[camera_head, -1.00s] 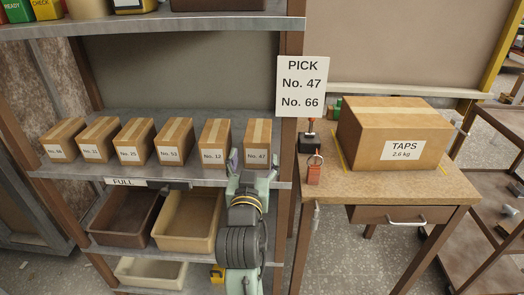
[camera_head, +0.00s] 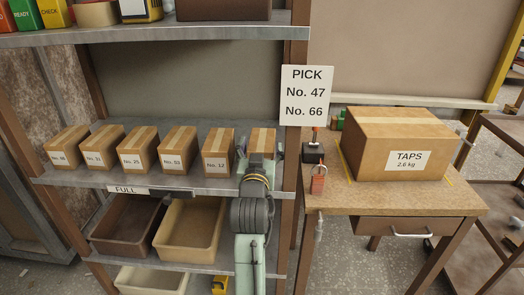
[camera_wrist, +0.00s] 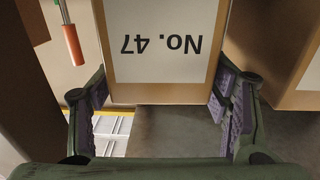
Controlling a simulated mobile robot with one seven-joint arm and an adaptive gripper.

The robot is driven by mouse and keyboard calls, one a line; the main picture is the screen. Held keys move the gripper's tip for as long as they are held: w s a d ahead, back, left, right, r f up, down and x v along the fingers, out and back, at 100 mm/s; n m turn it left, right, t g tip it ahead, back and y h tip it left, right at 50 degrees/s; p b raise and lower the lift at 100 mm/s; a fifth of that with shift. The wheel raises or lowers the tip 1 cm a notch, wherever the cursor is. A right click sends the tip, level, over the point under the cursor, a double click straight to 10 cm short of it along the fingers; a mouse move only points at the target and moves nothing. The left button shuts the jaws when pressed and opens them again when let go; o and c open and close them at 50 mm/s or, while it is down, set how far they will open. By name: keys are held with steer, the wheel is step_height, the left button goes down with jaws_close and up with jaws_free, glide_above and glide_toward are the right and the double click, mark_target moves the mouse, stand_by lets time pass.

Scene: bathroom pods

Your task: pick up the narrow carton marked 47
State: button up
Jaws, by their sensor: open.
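The narrow carton marked No. 47 (camera_head: 263,138) stands at the right end of the shelf row, its front mostly hidden behind my gripper (camera_head: 262,158) in the head view. In the wrist view, the carton's label (camera_wrist: 160,42) reads upside down, and the carton fills the upper middle. My gripper (camera_wrist: 160,90) is open, with one finger near each side edge of the carton. I cannot tell whether the fingers touch it or how far they reach along its sides.
The carton marked No. 12 (camera_head: 217,150) stands just left of it, with several more beyond. A shelf post (camera_head: 290,170) rises close on the right. Bins (camera_head: 190,235) sit below. A desk holds a large TAPS carton (camera_head: 398,145) and a red padlock (camera_head: 318,180).

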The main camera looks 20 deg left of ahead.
steer(key=c, duration=1.2)
steer(key=shift+c, duration=0.6)
steer(key=shift+r, duration=0.15)
